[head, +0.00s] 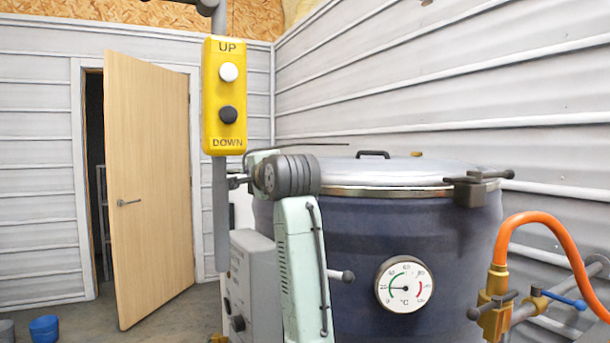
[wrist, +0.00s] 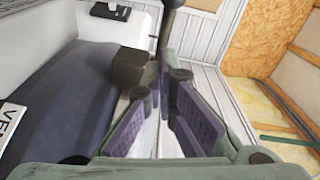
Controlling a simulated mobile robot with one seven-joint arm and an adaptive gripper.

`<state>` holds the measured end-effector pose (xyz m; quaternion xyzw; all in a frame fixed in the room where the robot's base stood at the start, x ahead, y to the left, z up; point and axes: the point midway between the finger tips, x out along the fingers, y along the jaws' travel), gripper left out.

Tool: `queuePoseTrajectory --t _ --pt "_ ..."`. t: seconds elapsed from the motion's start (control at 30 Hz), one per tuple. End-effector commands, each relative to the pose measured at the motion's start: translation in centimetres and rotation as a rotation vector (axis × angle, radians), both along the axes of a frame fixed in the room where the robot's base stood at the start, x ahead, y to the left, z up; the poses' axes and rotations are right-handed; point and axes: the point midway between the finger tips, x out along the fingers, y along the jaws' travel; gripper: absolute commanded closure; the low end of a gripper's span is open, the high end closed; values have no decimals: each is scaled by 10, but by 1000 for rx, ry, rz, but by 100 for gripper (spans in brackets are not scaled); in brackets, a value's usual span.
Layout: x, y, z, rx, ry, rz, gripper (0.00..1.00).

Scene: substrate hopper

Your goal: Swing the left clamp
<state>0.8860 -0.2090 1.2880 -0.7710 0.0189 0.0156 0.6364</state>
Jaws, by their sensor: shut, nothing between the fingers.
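The left clamp shows in the wrist view as a dark block (wrist: 131,68) at the vessel's edge. A dark upright rod with a round end (wrist: 167,32) rises beside it, just beyond my fingertips; I cannot tell if they touch. In the head view my arm hides most of this clamp; a small dark knob (head: 234,183) shows left of my wrist. My gripper (wrist: 165,80) is shut and empty, its fingertips close together right of the block. The dark blue vessel (head: 350,232) has a pale lid (head: 400,172), with another clamp (head: 468,190) on its right rim.
A yellow UP/DOWN pendant (head: 225,95) hangs on a grey post left of the vessel. A grey box (head: 252,282) stands behind my arm. A dial (head: 405,286) and an orange hose (head: 545,222) are at the right. A wooden door (head: 150,190) stands ajar at left.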

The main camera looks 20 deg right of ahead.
Motion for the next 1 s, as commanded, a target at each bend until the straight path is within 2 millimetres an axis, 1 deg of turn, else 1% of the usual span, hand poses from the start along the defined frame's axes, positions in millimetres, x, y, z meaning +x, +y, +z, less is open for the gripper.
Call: queuePoseTrajectory --t 0.03,0.07,0.23,0.5,0.9,1.0 --pt "-3 -11 -2 -2 1 -8 100" --pt "-5 -16 -2 -3 2 -8 100" --pt "-7 -30 0 -4 1 -8 100" --pt "-8 -43 1 -5 1 -8 100" --pt "-6 -53 1 -2 2 -4 100" --pt "-8 -65 1 7 -1 1 100"
